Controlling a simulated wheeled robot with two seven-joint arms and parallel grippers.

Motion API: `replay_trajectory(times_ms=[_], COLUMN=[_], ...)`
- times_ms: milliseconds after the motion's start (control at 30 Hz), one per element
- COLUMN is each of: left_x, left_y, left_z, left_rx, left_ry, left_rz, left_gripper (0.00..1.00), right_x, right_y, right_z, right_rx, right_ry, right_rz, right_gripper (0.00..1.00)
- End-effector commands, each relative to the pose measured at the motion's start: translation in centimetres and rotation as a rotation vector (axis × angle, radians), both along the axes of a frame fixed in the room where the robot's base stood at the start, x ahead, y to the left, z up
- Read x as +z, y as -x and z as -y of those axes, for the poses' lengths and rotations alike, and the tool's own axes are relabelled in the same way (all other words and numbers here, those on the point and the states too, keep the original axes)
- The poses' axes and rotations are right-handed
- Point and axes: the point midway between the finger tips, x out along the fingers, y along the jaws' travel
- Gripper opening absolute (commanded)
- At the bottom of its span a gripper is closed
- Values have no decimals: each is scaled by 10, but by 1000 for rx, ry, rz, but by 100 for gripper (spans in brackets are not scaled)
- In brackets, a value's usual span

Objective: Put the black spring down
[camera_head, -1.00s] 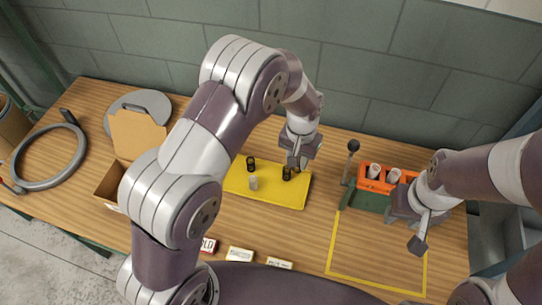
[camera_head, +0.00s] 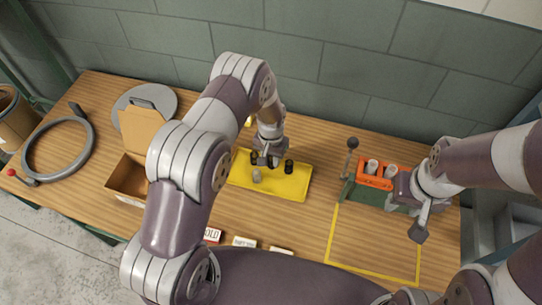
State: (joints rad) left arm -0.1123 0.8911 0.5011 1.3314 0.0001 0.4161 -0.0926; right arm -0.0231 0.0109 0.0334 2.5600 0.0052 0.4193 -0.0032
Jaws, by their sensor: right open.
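A yellow tray (camera_head: 240,180) lies in the middle of the bench. A black spring (camera_head: 289,167) stands upright on its right part. Another black spring (camera_head: 254,158) stands at its back left, beside my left gripper, and a grey spring (camera_head: 257,176) stands in front of it. My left gripper (camera_head: 268,161) is low over the back of the tray, between the two black springs. Its fingertips are small and dark, so I cannot tell whether they are open or hold anything. My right gripper (camera_head: 417,225) is open, in front of the orange holder.
An orange holder (camera_head: 374,182) with two pale cylinders stands on a green base beside a black-knobbed lever (camera_head: 352,145). An open cardboard box (camera_head: 125,180), a grey ring (camera_head: 55,150) and a grey disc (camera_head: 158,98) are at left. The yellow-taped area (camera_head: 334,235) is clear.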

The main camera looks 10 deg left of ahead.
Motion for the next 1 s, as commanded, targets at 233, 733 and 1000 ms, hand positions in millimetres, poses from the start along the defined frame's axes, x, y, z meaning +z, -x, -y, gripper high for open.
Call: replay_trajectory(times_ms=[233,733,1000], left_x=[0,71,120], left_y=[0,-1,1], left_z=[0,0,0], left_rx=[0,0,2], left_ry=[0,1,0], left_rz=[-1,5,2], left_gripper=[54,54,54], right_x=[0,-25,-35], right_y=[0,0,0], right_z=[0,0,0], right_rx=[0,0,0], right_ry=[0,0,0], right_rz=[0,0,0], right_gripper=[43,43,43])
